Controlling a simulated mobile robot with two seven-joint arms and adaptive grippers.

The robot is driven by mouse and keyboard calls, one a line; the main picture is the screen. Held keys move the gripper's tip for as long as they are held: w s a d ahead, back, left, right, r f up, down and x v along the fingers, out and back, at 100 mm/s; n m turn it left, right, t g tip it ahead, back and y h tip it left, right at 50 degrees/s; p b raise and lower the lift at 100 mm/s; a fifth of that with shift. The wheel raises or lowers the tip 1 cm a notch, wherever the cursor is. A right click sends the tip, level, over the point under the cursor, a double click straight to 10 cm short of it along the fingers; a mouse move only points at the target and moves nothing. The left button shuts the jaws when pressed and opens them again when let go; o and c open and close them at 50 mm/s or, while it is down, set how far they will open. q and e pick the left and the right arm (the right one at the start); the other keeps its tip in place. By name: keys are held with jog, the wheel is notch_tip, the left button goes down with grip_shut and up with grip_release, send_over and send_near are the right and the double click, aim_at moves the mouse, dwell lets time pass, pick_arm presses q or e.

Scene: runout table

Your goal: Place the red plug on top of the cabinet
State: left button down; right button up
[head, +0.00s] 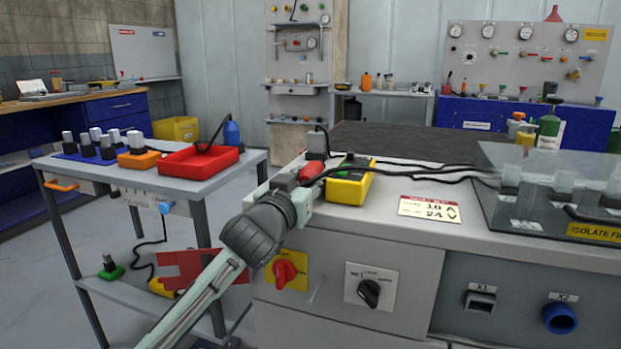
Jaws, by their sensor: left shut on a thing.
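The red plug (312,170) is at the left end of the cabinet's light top (385,218). My left gripper (303,184) reaches in from the lower left and is shut on the red plug, partly hiding it. I cannot tell whether the plug touches the cabinet top or is just above it. My right gripper is out of view.
A yellow box (349,186) and a grey plug (317,144) stand close to the red plug. A label card (429,208) and a clear cover (550,180) are farther right. A trolley (170,182) with a red tray (198,162) stands left.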

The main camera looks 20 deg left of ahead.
pick_arm(q)
jog(key=shift+d+f, duration=0.1)
jog(key=shift+f, duration=0.7)
jog(key=c, duration=1.3)
grip_release()
jog(key=shift+f, duration=0.2)
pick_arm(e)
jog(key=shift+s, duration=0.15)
pick_arm(q)
jog(key=shift+r, duration=0.5)
jog(key=shift+s, duration=0.35)
jog(key=s, duration=0.7)
jog(key=s+r, duration=0.1)
jog(key=s, duration=0.3)
jog(key=shift+s+a, duration=0.15)
jog(key=shift+a, duration=0.1)
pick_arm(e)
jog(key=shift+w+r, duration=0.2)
